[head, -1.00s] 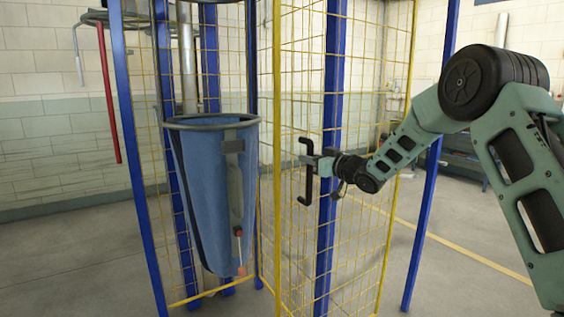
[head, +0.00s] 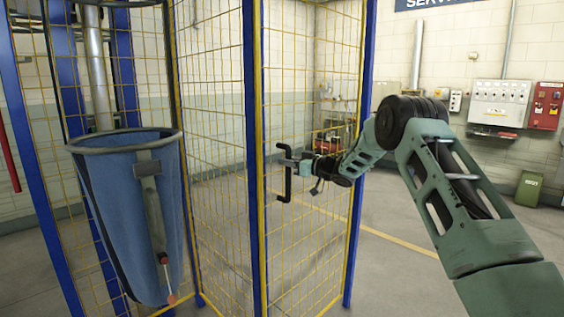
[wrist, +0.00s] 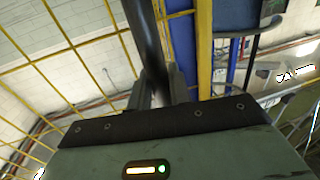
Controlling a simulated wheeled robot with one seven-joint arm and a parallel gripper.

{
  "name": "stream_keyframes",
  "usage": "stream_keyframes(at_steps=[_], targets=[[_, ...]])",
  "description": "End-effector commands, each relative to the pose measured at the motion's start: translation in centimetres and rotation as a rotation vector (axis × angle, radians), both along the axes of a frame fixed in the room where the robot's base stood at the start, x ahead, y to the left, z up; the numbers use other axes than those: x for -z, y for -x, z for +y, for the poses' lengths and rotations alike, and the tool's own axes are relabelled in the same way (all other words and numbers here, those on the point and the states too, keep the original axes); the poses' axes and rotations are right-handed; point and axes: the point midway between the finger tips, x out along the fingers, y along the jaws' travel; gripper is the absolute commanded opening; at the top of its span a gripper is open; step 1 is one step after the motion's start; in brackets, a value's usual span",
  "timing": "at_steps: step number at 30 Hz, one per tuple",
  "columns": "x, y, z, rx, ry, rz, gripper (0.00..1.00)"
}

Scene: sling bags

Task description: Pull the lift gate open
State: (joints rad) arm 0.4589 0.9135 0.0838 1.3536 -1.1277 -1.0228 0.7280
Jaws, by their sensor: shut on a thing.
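The lift gate is a yellow-framed wire mesh panel (head: 305,235), standing upright right of the middle in the head view. Its black bracket-shaped handle (head: 287,188) sits near the panel's left upright. My gripper (head: 291,164) reaches in from the right and is shut on this handle. In the wrist view my gripper's fingers (wrist: 158,90) close around the dark handle bar (wrist: 144,35), with the yellow upright (wrist: 205,50) just to the right. The fingertips are partly hidden by the bar. I cannot tell how far the gate stands open.
A blue tapered sling bag (head: 130,220) with a dark rim hangs at the left among blue posts (head: 253,120) and mesh. Floor at the right is clear.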

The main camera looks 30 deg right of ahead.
Motion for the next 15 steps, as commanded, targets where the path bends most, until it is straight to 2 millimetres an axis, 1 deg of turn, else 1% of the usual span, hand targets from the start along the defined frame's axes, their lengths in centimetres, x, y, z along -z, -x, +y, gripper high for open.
stream_keyframes(at_steps=[11,12,13,15], targets=[[-0.10,-0.06,-0.05,-0.001,0.000,-0.002,0.00],[-0.11,-0.06,-0.05,-0.001,-0.001,-0.002,0.31],[-0.10,-0.05,-0.04,-0.001,-0.001,-0.002,0.39],[-0.09,-0.05,-0.04,-0.001,-0.001,-0.002,0.39]])
